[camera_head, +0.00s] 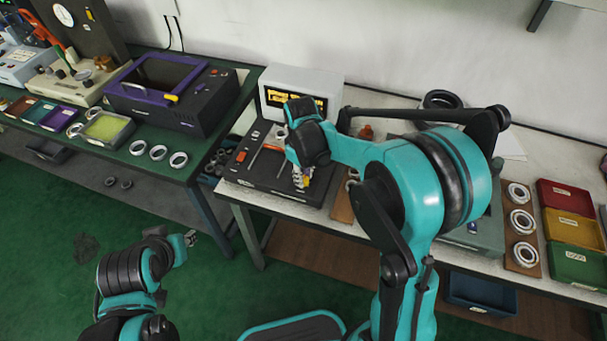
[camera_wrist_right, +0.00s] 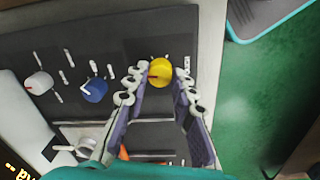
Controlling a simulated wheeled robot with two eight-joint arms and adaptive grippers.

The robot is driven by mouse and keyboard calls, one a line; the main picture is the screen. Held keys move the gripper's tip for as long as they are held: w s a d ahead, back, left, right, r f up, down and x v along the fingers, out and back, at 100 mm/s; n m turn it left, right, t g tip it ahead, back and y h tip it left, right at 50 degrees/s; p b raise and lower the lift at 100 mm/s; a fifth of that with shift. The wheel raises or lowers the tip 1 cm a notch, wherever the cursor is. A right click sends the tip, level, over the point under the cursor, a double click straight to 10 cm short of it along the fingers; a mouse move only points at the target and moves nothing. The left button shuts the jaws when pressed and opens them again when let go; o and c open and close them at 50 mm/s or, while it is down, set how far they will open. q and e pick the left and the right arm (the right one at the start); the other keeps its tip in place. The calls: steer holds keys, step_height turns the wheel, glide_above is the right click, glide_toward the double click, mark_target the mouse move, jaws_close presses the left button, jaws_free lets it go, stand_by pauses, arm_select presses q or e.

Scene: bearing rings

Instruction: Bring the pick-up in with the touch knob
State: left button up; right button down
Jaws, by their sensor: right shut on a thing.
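A black control panel (camera_head: 268,184) lies flat at the left end of the right bench. In the right wrist view it carries a white knob (camera_wrist_right: 39,83), a blue knob (camera_wrist_right: 94,90) and a yellow knob (camera_wrist_right: 160,73). Their labels are too small to read. My right gripper (camera_head: 302,181) points down at the panel's near right part, its fingertips (camera_wrist_right: 166,80) closed around the yellow knob. A metal ring (camera_wrist_right: 89,143) sits on the panel, partly hidden by my wrist; the pick-up is not clearly made out. My left gripper (camera_head: 190,238) hangs low over the green floor, too small to read.
A small monitor (camera_head: 322,90) with a yellow display stands behind the panel. Bearing rings lie on the left bench (camera_head: 158,152) and on a wooden board (camera_head: 521,221) at right. Coloured bins (camera_head: 572,228) stand at the far right. A gap separates the benches.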

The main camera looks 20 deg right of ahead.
steer(key=m+p, duration=0.1)
steer(key=m, duration=0.5)
steer(key=m+p, duration=0.1)
steer(key=m, duration=0.5)
steer(key=shift+d, duration=0.1)
steer(key=shift+m, duration=0.3)
stand_by(0.3)
steer(key=c, duration=1.3)
jaws_free()
steer(key=r, duration=1.2)
steer(key=shift+w+a, duration=0.15)
steer(key=shift+a, duration=0.1)
